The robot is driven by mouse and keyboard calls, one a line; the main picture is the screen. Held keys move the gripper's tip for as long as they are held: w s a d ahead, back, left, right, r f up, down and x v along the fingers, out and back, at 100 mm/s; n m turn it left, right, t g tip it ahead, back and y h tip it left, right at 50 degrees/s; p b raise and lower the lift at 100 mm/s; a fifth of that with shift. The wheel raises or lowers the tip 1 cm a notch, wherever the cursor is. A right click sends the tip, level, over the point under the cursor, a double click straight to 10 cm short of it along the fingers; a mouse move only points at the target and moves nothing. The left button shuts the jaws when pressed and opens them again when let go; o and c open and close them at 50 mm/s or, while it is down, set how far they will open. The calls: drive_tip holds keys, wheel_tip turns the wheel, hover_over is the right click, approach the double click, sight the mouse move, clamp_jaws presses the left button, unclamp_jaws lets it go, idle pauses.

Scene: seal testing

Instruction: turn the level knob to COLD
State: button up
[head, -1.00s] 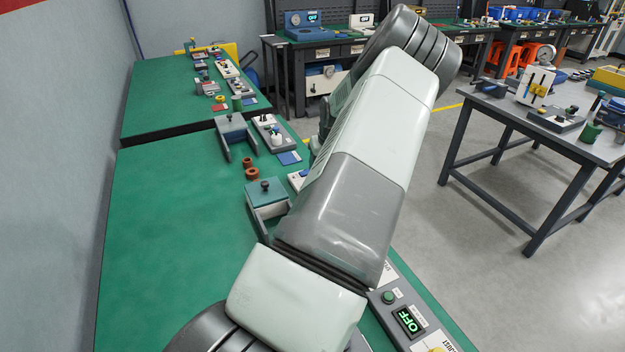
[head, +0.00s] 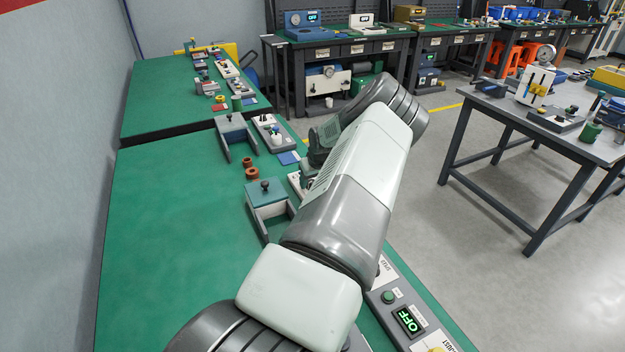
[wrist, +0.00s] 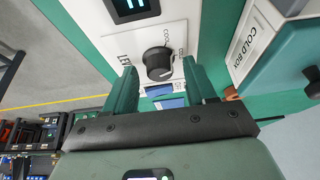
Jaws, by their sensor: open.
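In the wrist view the level knob (wrist: 158,62) is a round black knob with a pale pointer mark. It sits on a white label plate (wrist: 127,44) with lettering around it, partly readable as "LE…" and "CO…". I cannot tell exactly which word the pointer faces. My gripper (wrist: 159,68) is open. Its two green fingers reach towards the knob, one on each side, with visible space between them and it. Whether the tips are level with the knob's height is unclear. In the head view my arm hides the knob.
A lit display (wrist: 130,8) is above the knob. The box marked COLD BOX (wrist: 258,35) with a teal lid stands to the right, close to the right finger. In the head view, a panel reading OFF (head: 408,320) lies front right. The green bench's left side is clear.

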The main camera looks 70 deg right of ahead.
drive_tip(key=c, duration=1)
drive_tip(key=shift+w+m+g, duration=0.15)
drive_tip(key=shift+m+g, duration=0.15)
drive_tip(key=shift+m, duration=0.4)
drive_tip(key=shift+c, duration=0.2)
drive_tip(key=shift+a+m+g+h, duration=0.1)
drive_tip(key=shift+m+g+h, duration=0.35)
drive_tip(key=shift+m, duration=1.15)
drive_tip(key=o, duration=1)
drive_tip(key=shift+o, duration=0.2)
